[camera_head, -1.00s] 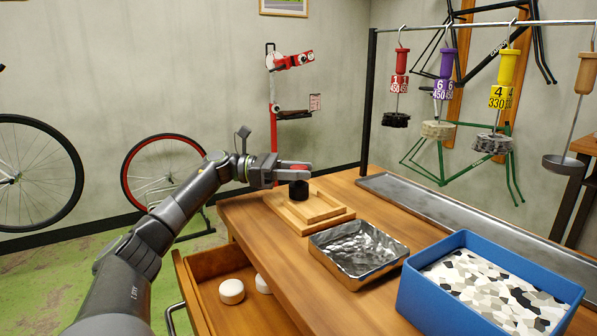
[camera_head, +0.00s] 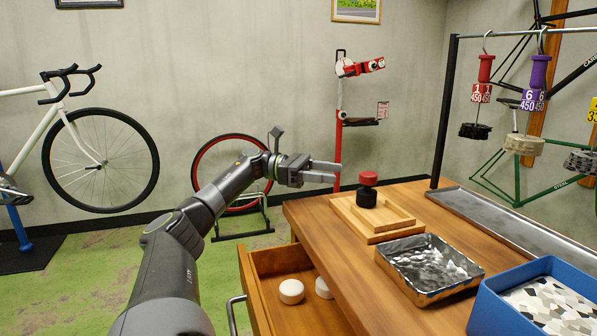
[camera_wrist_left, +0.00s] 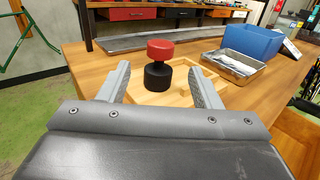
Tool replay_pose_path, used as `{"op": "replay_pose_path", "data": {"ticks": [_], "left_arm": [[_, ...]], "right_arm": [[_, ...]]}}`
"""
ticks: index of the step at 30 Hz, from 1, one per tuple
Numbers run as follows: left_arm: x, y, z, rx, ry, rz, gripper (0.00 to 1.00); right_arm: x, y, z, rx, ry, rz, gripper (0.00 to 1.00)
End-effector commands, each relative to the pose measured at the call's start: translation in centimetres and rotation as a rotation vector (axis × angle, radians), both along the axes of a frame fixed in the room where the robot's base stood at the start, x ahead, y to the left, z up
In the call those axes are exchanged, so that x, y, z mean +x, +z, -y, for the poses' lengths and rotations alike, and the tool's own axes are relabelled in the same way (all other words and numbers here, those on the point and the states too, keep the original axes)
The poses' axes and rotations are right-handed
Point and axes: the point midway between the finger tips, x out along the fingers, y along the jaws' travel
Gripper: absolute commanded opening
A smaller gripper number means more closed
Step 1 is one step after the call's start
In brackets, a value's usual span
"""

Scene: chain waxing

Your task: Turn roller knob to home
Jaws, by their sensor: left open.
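The roller knob (camera_head: 369,178) is a red cap on a black cylinder (camera_head: 367,197). It stands upright on a light wooden stepped board (camera_head: 388,227) on the workbench. My left gripper (camera_head: 339,171) is open and empty, to the left of the knob in the head view, with clear air between its fingertips and the knob. In the left wrist view the red cap (camera_wrist_left: 160,50) shows beyond the fingertips, roughly centred between the two fingers. Whether the knob has a mark for its angle cannot be made out. My right gripper is not in view.
A foil-lined metal tray (camera_head: 428,262) and a blue box (camera_head: 535,300) stand nearer on the bench. An open drawer (camera_head: 262,292) holds white pucks. Chains hang from a rail (camera_head: 520,32) at the right.

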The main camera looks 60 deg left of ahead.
Motion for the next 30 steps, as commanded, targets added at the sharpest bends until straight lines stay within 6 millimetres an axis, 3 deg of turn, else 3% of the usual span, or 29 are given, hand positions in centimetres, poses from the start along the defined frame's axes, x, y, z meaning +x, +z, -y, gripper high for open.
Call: {"op": "replay_pose_path", "data": {"ticks": [6, 12, 30], "left_arm": [[-2.7, 0.0, -3.8, -0.002, 0.004, 0.001, 0.58], [-4.0, 0.1, -5.6, -0.002, 0.002, 0.003, 0.58], [-4.6, 0.1, -6.2, 0.002, -0.002, 0.001, 0.57]], "right_arm": [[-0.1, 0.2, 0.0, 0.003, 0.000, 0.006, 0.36], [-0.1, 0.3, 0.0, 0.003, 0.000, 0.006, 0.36], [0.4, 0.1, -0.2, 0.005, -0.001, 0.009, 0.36]]}}
